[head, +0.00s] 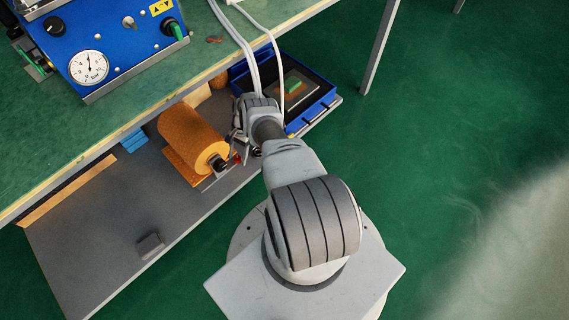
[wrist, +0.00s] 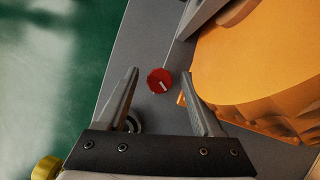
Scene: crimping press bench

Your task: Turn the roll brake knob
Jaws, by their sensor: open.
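The roll brake knob (wrist: 160,81) is a small red, faceted knob with a white pointer line, seen in the wrist view. In the head view a bit of red (head: 237,158) shows beside the end of the orange roll (head: 187,137). My gripper (wrist: 162,82) is open, with one finger to the left of the knob and one to the right in the picture. The knob appears between and slightly beyond the fingertips, and I cannot tell whether they touch it. The orange roll (wrist: 265,65) fills the right of the wrist view, close to the right finger.
The roll sits on a grey lower shelf (head: 105,215) under the green bench top (head: 130,110). A blue tray (head: 322,107) lies behind my gripper. White cables (head: 275,60) hang close to my wrist. A blue press panel (head: 115,45) stands above. Open green floor lies to the right.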

